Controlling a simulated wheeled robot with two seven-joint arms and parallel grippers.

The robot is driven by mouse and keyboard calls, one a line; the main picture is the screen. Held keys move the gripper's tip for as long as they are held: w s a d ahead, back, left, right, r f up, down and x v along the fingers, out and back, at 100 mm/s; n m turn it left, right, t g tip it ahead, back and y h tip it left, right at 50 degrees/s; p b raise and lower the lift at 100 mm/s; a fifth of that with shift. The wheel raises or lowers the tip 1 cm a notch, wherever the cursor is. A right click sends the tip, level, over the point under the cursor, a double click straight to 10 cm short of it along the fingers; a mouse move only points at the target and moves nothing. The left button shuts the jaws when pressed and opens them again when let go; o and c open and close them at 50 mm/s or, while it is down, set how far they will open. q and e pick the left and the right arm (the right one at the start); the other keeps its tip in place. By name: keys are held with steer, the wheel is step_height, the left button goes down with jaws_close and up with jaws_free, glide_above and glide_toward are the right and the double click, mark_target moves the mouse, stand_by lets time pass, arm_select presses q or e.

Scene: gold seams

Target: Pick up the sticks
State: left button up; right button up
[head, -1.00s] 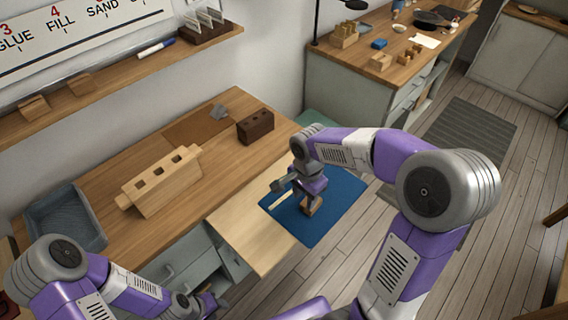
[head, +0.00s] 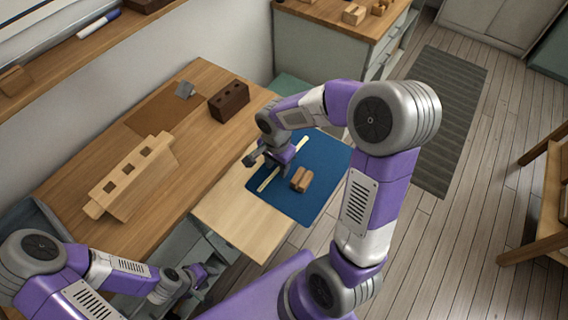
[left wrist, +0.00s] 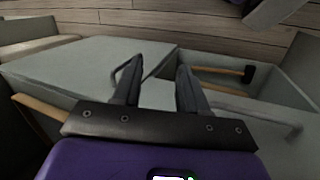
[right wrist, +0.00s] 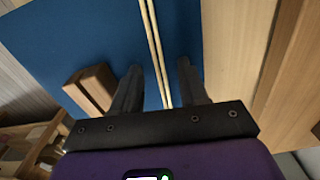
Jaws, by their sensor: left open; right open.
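Two thin pale sticks (right wrist: 151,30) lie close together, side by side, on the blue mat (right wrist: 90,35). In the head view they show as a pale strip (head: 268,180), partly hidden by my right gripper (head: 268,160). In the right wrist view my right gripper (right wrist: 158,68) is open, and the sticks run between its two fingers without being clamped. My left gripper (head: 198,276) is open and empty, low beside the bench; in the left wrist view (left wrist: 158,76) its fingers point toward a grey cabinet and an open drawer.
A small brown notched block (head: 301,179) sits on the mat (head: 322,180), close to the sticks. A pale slotted wooden block (head: 130,180) and a dark holed block (head: 229,101) stand on the bench. A hammer (left wrist: 222,71) lies in the open drawer (left wrist: 225,88).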

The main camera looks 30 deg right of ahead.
jaws_close()
steer(key=shift+r, duration=0.1)
